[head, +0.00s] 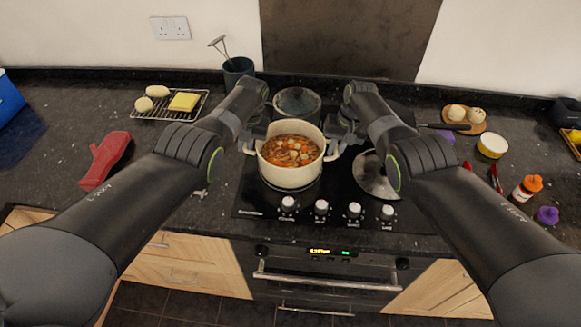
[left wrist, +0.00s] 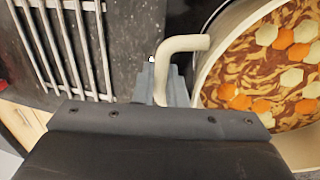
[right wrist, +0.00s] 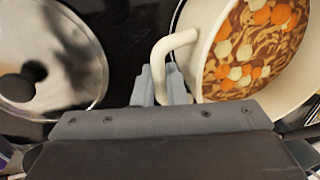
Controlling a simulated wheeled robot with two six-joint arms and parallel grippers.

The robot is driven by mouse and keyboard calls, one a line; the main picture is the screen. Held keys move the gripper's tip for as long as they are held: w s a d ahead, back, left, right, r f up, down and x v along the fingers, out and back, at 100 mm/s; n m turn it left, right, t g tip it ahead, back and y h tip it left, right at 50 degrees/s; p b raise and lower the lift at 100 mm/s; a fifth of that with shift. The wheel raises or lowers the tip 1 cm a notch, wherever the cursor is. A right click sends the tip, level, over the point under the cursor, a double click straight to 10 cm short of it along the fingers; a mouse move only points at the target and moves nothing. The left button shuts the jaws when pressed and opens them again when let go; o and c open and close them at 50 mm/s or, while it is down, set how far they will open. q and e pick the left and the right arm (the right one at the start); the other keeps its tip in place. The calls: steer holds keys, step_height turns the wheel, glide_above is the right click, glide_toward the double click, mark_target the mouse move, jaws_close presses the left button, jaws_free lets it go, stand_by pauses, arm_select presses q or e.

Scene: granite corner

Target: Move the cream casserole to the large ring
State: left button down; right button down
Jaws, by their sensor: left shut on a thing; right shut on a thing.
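The cream casserole (head: 290,176), full of orange-brown stew with vegetable pieces, is upright over the front left part of the black hob (head: 250,205). My left gripper (head: 251,144) is shut on its left handle, which also shows in the left wrist view (left wrist: 185,43). My right gripper (head: 336,143) is shut on its right handle, which also shows in the right wrist view (right wrist: 172,45). I cannot tell whether the casserole's base touches the hob. A round lid (head: 374,178) lies on the hob's right side, partly behind my right arm.
A dark pot with a glass lid (head: 297,103) stands behind the casserole. A wire rack (head: 150,104) and a red oven mitt (head: 105,158) lie on the left worktop. A yellow tub (head: 492,146) and an orange-capped bottle (head: 526,189) stand at the right.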

arm_select(q)
steer(key=shift+w+f, duration=0.15)
steer(key=shift+f, duration=0.05)
arm_select(e)
steer(key=shift+w+f, duration=0.15)
steer(key=shift+f, duration=0.05)
arm_select(q)
steer(key=c, duration=1.9)
jaws_free()
steer(key=shift+f+b, duration=0.2)
steer(key=shift+b, duration=0.1)
arm_select(e)
steer(key=c, duration=1.9)
jaws_free()
steer(key=shift+f, duration=0.25)
arm_select(q)
steer(key=o, duration=0.4)
steer(key=shift+s+r, duration=0.2)
steer(key=shift+s, duration=0.15)
arm_select(e)
steer(key=o, duration=0.4)
steer(key=shift+s+r, duration=0.2)
steer(key=shift+s, duration=0.15)
steer(key=shift+a, duration=0.1)
arm_select(q)
steer(key=shift+d+r, duration=0.1)
steer(key=shift+r, duration=0.05)
arm_select(e)
steer(key=shift+r, duration=0.2)
